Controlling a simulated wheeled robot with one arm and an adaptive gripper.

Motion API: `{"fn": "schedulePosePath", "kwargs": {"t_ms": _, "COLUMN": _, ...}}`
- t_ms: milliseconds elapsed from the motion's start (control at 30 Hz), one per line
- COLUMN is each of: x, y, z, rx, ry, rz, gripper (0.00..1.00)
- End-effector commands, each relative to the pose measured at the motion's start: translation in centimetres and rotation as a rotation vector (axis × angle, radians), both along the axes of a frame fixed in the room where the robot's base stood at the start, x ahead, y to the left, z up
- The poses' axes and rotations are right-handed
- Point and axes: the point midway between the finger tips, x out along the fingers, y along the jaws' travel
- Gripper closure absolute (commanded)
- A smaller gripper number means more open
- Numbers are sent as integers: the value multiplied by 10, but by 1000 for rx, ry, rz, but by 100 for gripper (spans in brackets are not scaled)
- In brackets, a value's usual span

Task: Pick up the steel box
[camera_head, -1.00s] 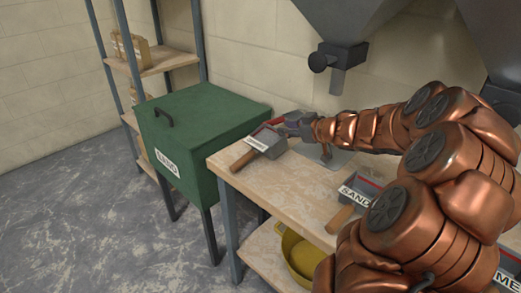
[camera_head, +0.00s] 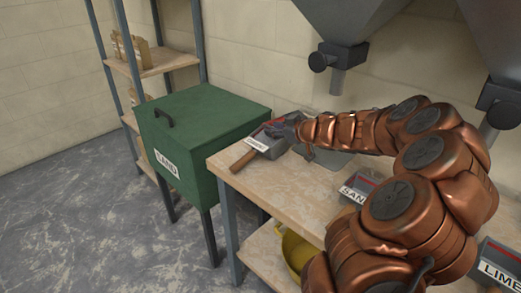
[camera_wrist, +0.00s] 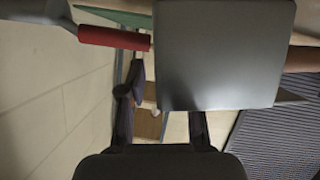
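The steel box (camera_head: 268,144) is a small grey box with a white label and a wooden handle. It sits on the left end of the wooden bench (camera_head: 300,190). In the wrist view a flat grey steel face (camera_wrist: 225,55), likely this box, fills the upper middle. My gripper (camera_head: 287,131) is right at the box's back right side in the head view. In the wrist view my gripper (camera_wrist: 163,105) has its dark fingers apart. The grey face hides the right fingertip, and I cannot tell whether either finger touches it.
Similar boxes, SAND (camera_head: 358,188) and LIME (camera_head: 497,268), sit further right. A red-handled tool (camera_wrist: 112,37) is near the gripper. Hopper spouts (camera_head: 338,65) hang above. A yellow tub (camera_head: 299,250) is below.

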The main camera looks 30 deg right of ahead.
Motion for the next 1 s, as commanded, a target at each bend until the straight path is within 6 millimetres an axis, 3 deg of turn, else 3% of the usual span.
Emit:
{"fn": "schedulePosePath", "kwargs": {"t_ms": 233, "x": 0, "y": 0, "z": 0, "rx": 1, "ry": 0, "rz": 0, "gripper": 68}}
{"fn": "schedulePosePath", "kwargs": {"t_ms": 533, "x": 0, "y": 0, "z": 0, "rx": 1, "ry": 0, "rz": 0, "gripper": 99}}
{"fn": "schedulePosePath", "kwargs": {"t_ms": 1000, "x": 0, "y": 0, "z": 0, "rx": 1, "ry": 0, "rz": 0, "gripper": 100}}
